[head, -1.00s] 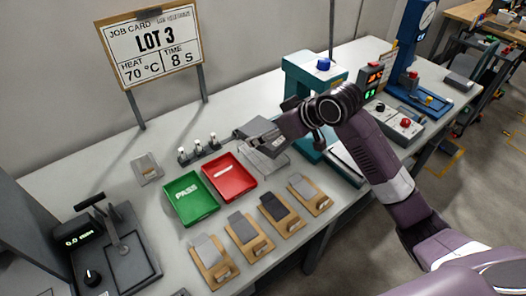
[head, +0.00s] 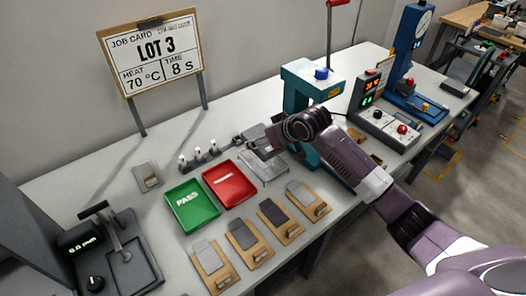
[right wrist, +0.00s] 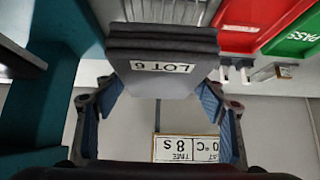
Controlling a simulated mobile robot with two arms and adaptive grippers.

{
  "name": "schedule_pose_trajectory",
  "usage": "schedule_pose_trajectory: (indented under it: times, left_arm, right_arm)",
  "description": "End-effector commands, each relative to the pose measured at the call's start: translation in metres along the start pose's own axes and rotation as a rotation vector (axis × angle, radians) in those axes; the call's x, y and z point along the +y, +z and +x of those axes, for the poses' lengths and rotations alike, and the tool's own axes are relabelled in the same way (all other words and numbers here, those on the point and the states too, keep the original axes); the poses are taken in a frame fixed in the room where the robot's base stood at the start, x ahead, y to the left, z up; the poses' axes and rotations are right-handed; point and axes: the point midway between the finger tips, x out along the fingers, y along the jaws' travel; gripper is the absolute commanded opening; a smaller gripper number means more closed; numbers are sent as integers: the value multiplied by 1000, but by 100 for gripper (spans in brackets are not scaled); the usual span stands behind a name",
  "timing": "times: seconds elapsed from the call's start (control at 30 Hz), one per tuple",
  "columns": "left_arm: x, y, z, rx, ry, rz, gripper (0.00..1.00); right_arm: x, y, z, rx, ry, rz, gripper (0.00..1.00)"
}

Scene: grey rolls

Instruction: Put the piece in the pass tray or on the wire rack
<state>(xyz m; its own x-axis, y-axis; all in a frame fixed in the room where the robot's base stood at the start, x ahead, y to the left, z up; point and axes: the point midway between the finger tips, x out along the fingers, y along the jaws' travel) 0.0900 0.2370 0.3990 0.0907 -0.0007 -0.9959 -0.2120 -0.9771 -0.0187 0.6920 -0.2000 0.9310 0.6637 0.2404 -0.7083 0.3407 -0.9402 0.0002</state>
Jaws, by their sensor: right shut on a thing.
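My right gripper (head: 264,146) is shut on a dark grey, layered piece (right wrist: 160,82), which has a "LOT 6" label in the right wrist view. My blue-padded fingers (right wrist: 163,100) hold it from both sides. It is over or close to the wire rack (head: 266,170); I cannot tell whether they touch. The rack also shows past the piece in the right wrist view (right wrist: 165,12). The green PASS tray (head: 193,212) stands left of the rack and looks empty. The red tray (head: 233,193) is between them. My left gripper is out of view.
The job card (head: 153,50) reads lot 3, 70 °C, 8 s. Several wooden boards with grey samples (head: 242,235) line the front edge. Small upright clips (head: 198,153) stand behind the trays. The teal press (head: 300,95) is close right; a gauge (head: 118,250) reading 0.0 mm is left.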

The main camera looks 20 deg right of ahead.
Motion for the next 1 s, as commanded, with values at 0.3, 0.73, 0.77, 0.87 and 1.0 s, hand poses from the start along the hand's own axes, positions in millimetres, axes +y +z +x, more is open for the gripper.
schedule_pose_trajectory:
  times: [0.3,0.73,0.77,0.87,1.0]
  left_arm:
    - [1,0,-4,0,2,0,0]
    - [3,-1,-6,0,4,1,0]
    - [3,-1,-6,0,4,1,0]
    - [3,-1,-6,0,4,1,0]
    - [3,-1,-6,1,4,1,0]
  right_arm:
    - [-1,25,25,1,-1,0,34]
    - [0,47,48,4,0,-1,34]
    - [0,47,48,4,0,-1,34]
    - [0,48,49,4,0,-1,34]
    - [0,50,50,1,0,-1,73]
